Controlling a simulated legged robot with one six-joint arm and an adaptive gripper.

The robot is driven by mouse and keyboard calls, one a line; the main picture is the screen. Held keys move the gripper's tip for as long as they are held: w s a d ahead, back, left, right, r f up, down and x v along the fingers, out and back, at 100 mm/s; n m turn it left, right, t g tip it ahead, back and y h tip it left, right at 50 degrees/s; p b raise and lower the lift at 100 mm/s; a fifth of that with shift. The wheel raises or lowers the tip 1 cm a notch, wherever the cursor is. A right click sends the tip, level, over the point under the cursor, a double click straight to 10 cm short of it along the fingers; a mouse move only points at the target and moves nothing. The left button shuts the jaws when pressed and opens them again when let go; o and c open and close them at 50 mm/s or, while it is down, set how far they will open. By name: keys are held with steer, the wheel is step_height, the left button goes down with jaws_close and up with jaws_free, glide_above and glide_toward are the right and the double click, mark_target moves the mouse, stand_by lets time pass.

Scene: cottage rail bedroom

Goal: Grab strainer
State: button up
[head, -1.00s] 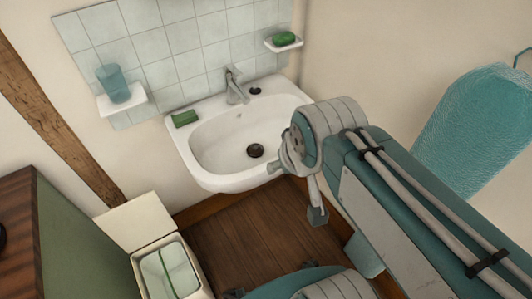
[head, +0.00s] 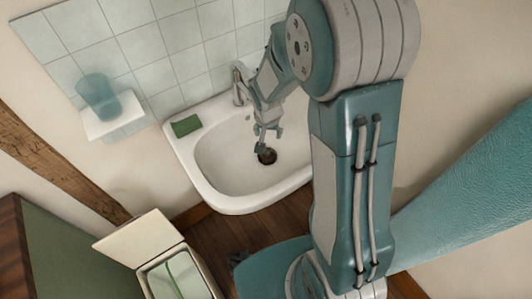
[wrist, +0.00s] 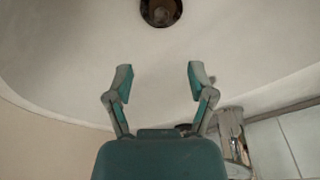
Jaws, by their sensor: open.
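A dark round strainer (head: 267,156) sits at the drain in the bottom of the white sink (head: 215,160). In the wrist view the strainer (wrist: 161,12) is at the top edge, partly cut off, ahead of the fingers and about centred between them. My gripper (head: 266,138) is over the basin, just above the strainer in the head view. In the wrist view my gripper (wrist: 160,75) is open, with nothing between its fingers. The height left between fingertips and strainer is hard to judge.
A chrome faucet (head: 239,84) stands close behind my gripper. A green sponge (head: 186,126) lies on the sink's left rim. A blue cup (head: 98,96) stands on a wall shelf (head: 112,119). An open-lidded bin (head: 148,277) is at lower left.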

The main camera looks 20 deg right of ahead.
mark_target(267, 151)
steer(key=f, duration=0.4)
steer(key=w+f, duration=0.1)
steer(key=f, duration=0.8)
steer(key=shift+w+d, duration=0.15)
steer(key=shift+w, duration=0.2)
jaws_close()
